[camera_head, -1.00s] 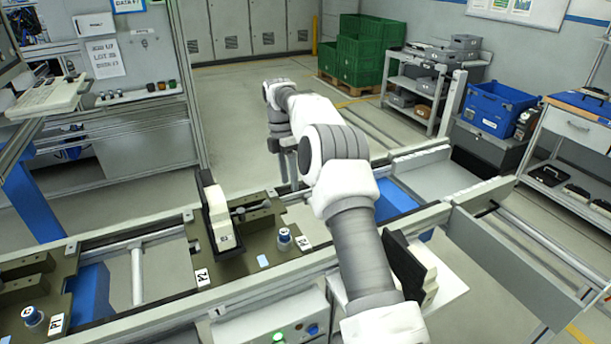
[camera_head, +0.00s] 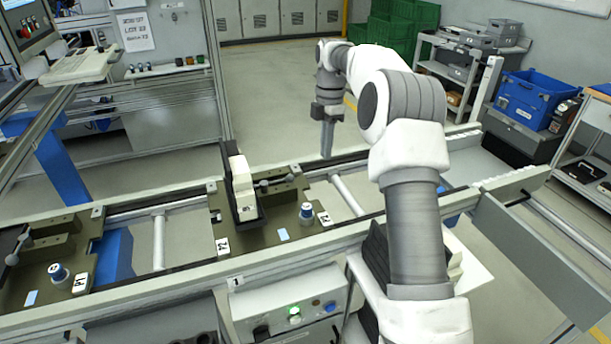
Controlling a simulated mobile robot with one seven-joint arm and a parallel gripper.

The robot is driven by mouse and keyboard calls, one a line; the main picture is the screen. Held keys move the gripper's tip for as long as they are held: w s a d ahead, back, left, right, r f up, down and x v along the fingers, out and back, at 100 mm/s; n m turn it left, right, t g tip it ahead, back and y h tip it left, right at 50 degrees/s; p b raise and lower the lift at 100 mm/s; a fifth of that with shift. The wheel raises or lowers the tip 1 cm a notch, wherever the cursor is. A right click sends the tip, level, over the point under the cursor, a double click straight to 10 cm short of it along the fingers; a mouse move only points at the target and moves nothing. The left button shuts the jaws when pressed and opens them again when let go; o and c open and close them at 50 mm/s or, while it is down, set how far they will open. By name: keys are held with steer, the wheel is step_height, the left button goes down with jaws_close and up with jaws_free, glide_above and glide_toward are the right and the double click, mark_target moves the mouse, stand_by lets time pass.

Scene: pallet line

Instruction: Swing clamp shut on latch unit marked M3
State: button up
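My gripper (camera_head: 327,138) hangs from the far end of my arm, pointing down over the far side of the pallet line. I cannot tell whether its fingers are open or shut, and I see nothing held. A pallet tagged P2 (camera_head: 228,234) carries an upright white-and-dark block (camera_head: 242,187). Beside the block is a dark fixture with a knobbed lever (camera_head: 280,182). My gripper is beyond and right of these, touching none of them. A pallet tagged P1 (camera_head: 100,262) at left carries a similar lever (camera_head: 14,254). No M3 mark is legible, so I cannot tell which unit bears it.
A control box (camera_head: 290,308) with a lit green button stands at the line's near side. Blue-topped cylinders (camera_head: 306,212) sit on the pallets. Rails (camera_head: 158,243) run across the line. Behind are green crates (camera_head: 400,25), a blue bin (camera_head: 530,100) and open floor.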

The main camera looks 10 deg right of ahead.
steer(key=s+a+t+y+b, duration=0.1)
steer(key=b, duration=0.1)
steer(key=s+a+f+m+t+y+b, duration=0.1)
steer(key=a+b, duration=0.1)
steer(key=s+a+t+y+b, duration=0.1)
steer(key=a+t+b, duration=0.1)
steer(key=shift+f+m+b, duration=0.35)
steer(key=shift+f+m, duration=0.05)
jaws_close()
steer(key=s+f+m+t+b, duration=0.3)
steer(key=s+m+t+b, duration=0.1)
steer(key=s+b, duration=0.15)
steer(key=x, duration=0.6)
steer(key=a+x, duration=0.1)
steer(key=x, duration=0.3)
steer(key=shift+w+r, duration=0.25)
steer(key=shift+w, duration=0.05)
steer(key=shift+w+d+r+p, duration=0.1)
steer(key=shift+w+r+p, duration=0.1)
steer(key=shift+w, duration=0.4)
steer(key=shift+w+d+r+p, duration=0.1)
steer(key=shift+w+r+p, duration=0.1)
steer(key=shift+w, duration=0.4)
steer(key=shift+w+d+r, duration=0.1)
steer(key=shift+w+d, duration=0.05)
steer(key=shift+w, duration=0.6)
steer(key=shift+w, duration=0.1)
